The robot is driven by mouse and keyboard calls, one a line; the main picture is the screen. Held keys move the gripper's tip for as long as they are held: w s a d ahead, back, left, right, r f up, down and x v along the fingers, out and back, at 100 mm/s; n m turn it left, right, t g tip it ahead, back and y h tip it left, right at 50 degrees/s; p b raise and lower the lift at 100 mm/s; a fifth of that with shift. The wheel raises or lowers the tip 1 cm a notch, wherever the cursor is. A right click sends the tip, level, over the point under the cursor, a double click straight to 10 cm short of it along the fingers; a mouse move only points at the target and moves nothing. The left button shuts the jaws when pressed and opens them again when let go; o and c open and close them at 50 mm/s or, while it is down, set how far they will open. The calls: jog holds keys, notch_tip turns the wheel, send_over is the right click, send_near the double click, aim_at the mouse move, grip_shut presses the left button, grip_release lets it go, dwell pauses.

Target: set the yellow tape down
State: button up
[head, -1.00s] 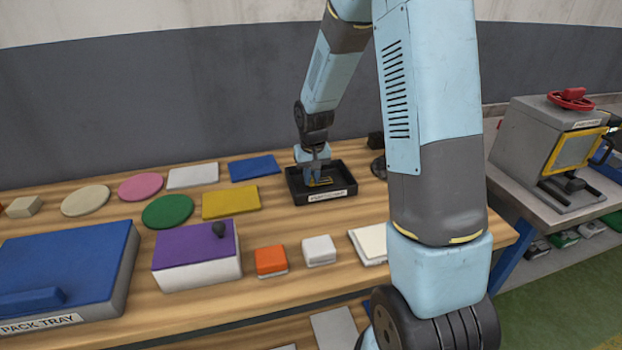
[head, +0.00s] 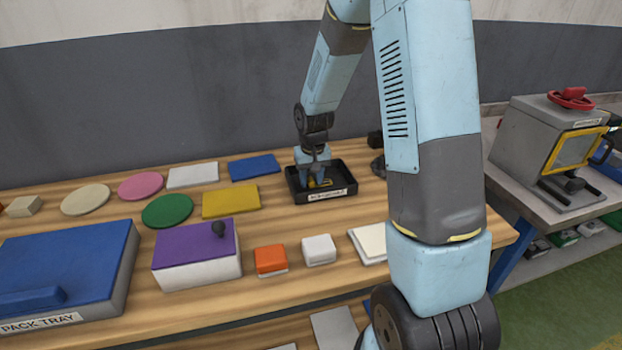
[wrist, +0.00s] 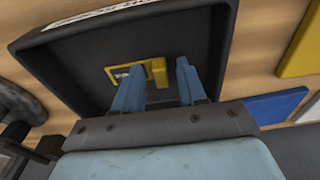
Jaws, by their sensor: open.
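The yellow tape (wrist: 157,71) is in the black tray (head: 345,191), apparently on its floor. It also shows in the head view (head: 322,184), partly behind the fingers. In the wrist view a flat yellow-edged piece with a pale label (wrist: 118,73) lies against the tape. My gripper (wrist: 160,76) is over the tray with its two blue fingers spread apart, one on each side of the tape. I cannot tell whether a finger touches it. In the head view my gripper (head: 319,183) reaches down inside the tray walls.
A yellow panel (head: 230,202) and a blue panel (head: 254,167) lie left of the tray. A white block (head: 319,250) and an orange block (head: 270,260) stand in front. A purple-topped box (head: 196,254) is further left. Dark objects (head: 377,166) stand close to the tray's right.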

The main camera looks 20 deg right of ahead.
notch_tip(320, 180, up, 12)
jog(key=s, duration=0.2)
jog(key=s+d+r+t, duration=0.1)
jog(key=s+r+t, duration=0.1)
jog(key=s+r, duration=0.6)
jog(key=s+d+r+t, duration=0.1)
jog(key=s+r, duration=0.7)
jog(key=s, duration=1)
jog(key=shift+s+d+r+t, duration=0.15)
jog(key=shift+s+d+t, duration=0.15)
jog(key=shift+t, duration=0.3)
